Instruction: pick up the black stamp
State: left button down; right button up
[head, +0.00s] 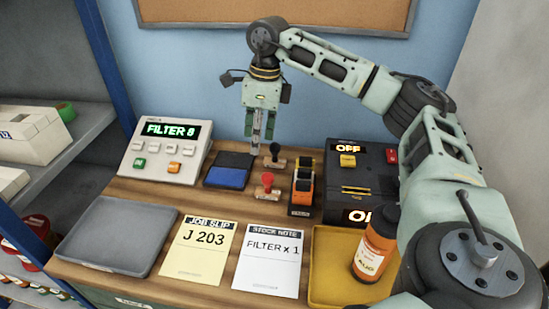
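The black stamp (275,151) stands upright on the wooden bench, with a dark knob and a light wooden base. It is behind the red stamp (267,182) and just right of the ink pads. My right gripper (259,143) comes in from the right and points down, just left of the black stamp's knob in the picture. Its fingers look apart, with nothing held between them. The exact gap in depth between fingers and stamp is hard to judge. My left gripper is out of view.
A black and a blue ink pad (227,177) lie left of the stamps. An orange-black device (303,187) stands close on the right, beside a black OFF box (347,190). A grey tray (117,236), paper slips, and a yellow tray (325,275) with an orange bottle (376,245) are in front.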

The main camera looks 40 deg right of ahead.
aim_at(275, 155)
jog(key=shift+m+g+h, duration=0.3)
jog(key=shift+h, duration=0.3)
jog(key=d, duration=0.1)
jog(key=s+d+f+b, duration=0.1)
jog(key=d, duration=0.3)
jog(key=shift+s+f, duration=0.15)
jog(key=shift+f, duration=0.05)
jog(key=shift+s+d+f, duration=0.2)
jog(key=shift+s+f, duration=0.05)
jog(key=shift+f, duration=0.95)
jog(key=f, duration=0.2)
jog(key=w+f, duration=0.1)
jog(key=f, duration=0.1)
jog(key=shift+a+f, duration=0.2)
jog(key=shift+f, duration=0.05)
jog(key=shift+s+f, duration=0.1)
jog(key=shift+f, duration=0.15)
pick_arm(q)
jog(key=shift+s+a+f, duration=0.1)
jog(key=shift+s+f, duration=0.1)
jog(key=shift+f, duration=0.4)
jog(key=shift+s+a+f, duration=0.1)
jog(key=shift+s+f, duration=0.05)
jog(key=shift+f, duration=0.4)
pick_arm(e)
jog(key=shift+c, duration=0.4)
